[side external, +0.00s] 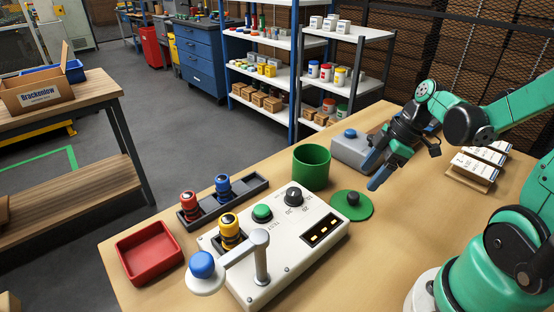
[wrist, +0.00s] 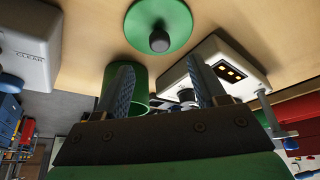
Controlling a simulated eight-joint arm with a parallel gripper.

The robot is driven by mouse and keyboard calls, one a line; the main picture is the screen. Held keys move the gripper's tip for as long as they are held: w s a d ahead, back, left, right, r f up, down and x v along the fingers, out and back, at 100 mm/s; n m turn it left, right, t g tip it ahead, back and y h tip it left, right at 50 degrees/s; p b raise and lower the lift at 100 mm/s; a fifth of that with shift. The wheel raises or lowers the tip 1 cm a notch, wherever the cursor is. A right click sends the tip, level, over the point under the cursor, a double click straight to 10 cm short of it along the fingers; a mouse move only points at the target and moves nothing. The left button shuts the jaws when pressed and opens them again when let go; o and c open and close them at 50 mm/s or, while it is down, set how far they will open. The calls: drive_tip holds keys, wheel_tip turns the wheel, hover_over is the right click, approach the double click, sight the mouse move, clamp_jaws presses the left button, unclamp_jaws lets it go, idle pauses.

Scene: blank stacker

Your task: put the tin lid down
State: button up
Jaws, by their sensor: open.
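The tin lid (side external: 351,205) is a green disc with a dark knob. It lies flat on the wooden table, to the right of the green tin (side external: 311,167). The tin stands upright, with its top uncovered. In the wrist view the lid (wrist: 176,20) is at the top middle, with the tin (wrist: 140,82) partly hidden behind a finger. My gripper (side external: 373,172) is above the table just behind the lid, with blue fingers. In the wrist view the fingers (wrist: 163,88) are spread wide apart with nothing between them.
A white control box (side external: 275,250) with knobs and a lever stands in front of the lid. A grey box with a blue button (side external: 350,146) is behind my gripper. A red tray (side external: 148,252) and a dark rack (side external: 250,186) are left. Bare table (side external: 410,235) lies right of the lid.

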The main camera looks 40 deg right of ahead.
drive_tip(key=v, duration=0.6)
drive_tip(key=w+a+r+m+t+h, duration=0.1)
drive_tip(key=w+a+m+t+h, duration=0.2)
drive_tip(key=a+m, duration=0.6)
drive_tip(key=w+a+t, duration=0.1)
drive_tip(key=a, duration=0.2)
drive_tip(key=shift+a, duration=0.2)
